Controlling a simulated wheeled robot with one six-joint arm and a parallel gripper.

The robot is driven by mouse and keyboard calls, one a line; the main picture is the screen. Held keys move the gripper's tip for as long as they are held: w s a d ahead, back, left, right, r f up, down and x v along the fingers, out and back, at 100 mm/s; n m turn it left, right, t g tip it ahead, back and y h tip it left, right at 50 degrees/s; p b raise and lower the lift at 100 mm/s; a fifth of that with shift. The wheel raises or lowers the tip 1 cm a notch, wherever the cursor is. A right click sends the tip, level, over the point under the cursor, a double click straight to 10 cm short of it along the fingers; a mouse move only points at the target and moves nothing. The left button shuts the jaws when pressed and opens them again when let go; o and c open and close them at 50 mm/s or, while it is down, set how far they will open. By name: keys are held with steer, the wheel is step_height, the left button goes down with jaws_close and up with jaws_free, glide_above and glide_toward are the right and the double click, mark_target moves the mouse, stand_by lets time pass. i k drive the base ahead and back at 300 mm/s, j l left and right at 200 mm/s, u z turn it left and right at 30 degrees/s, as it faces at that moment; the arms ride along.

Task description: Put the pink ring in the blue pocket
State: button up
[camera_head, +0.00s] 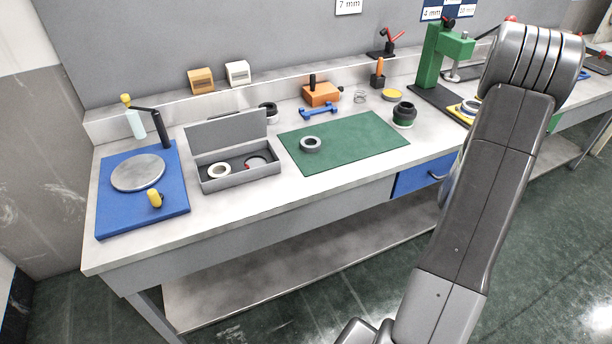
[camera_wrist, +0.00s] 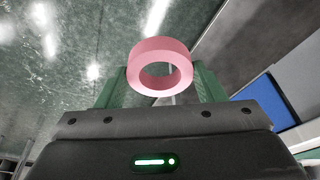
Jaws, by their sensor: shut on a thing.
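The pink ring (camera_wrist: 160,47) shows in the wrist view, upright with its hole facing the camera. My gripper (camera_wrist: 160,84) is shut on it, with one green finger on each side. In the head view the gripper and the ring cannot be made out, and my arm covers part of the bench's right side. I cannot pick out a blue pocket for certain in either view. A blue drawer front (camera_head: 424,175) is under the bench top, and a blue panel (camera_wrist: 262,104) shows at the right of the wrist view.
An open grey case (camera_head: 240,180) holds a white ring (camera_head: 219,170) and a reddish ring. A grey ring (camera_head: 311,144) lies on the green mat (camera_head: 350,150). A blue board (camera_head: 112,215) with a round plate is at left. A green press (camera_head: 432,60) stands behind my arm.

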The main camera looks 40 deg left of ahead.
mark_target(256, 164)
steer(key=k+u, duration=0.1)
steer(key=u, duration=0.6)
steer(key=k+u, duration=0.15)
steer(key=u, duration=0.25)
